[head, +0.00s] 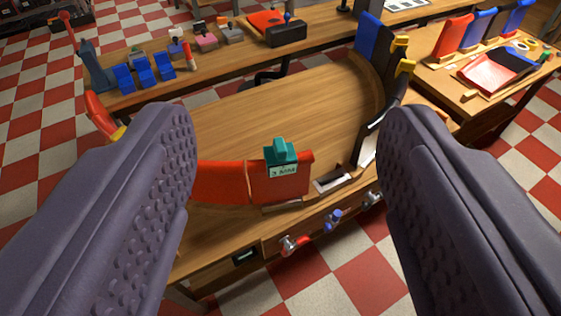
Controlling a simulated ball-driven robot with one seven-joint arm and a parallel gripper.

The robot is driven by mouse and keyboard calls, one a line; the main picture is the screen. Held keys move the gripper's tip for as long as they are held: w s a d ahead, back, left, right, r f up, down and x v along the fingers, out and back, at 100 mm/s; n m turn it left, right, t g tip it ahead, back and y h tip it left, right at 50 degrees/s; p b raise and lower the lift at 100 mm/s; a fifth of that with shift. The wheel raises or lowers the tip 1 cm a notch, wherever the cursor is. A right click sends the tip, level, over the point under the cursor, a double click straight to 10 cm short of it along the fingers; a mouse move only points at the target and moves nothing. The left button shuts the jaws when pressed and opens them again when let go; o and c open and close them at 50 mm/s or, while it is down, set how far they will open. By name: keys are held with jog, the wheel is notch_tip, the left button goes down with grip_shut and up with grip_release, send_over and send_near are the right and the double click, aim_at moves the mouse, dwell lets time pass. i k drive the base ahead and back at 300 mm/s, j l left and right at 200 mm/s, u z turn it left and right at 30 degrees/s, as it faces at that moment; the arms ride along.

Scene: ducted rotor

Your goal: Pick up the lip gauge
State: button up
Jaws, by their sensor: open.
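A small teal block with a white tag marked in mm, which looks like the lip gauge (280,152), sits on the top edge of a red curved panel (228,183) at the table's near side. Its tag hangs over the panel's face. My gripper (287,120) is open and empty. Its two dark, studded fingers stand wide apart at left and right of the view. The gauge lies in the gap between them, farther off and apart from both fingers.
Black and blue curved panels (368,38) with yellow clips stand at the table's right. Knobs (333,218) line its front edge. A back bench holds blue blocks (144,72) and a black box (286,33). A right side table holds a red tray (488,74). The wooden tabletop (270,112) is mostly clear.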

aim_at(282, 159)
jog(key=i+l+u, duration=0.15)
jog(key=i, duration=0.35)
jog(key=i+l+u, duration=0.1)
jog(key=i+l, duration=0.15)
jog(key=i, duration=0.25)
jog(key=i+l+u, duration=0.15)
jog(key=i, duration=0.3)
jog(key=l, duration=0.1)
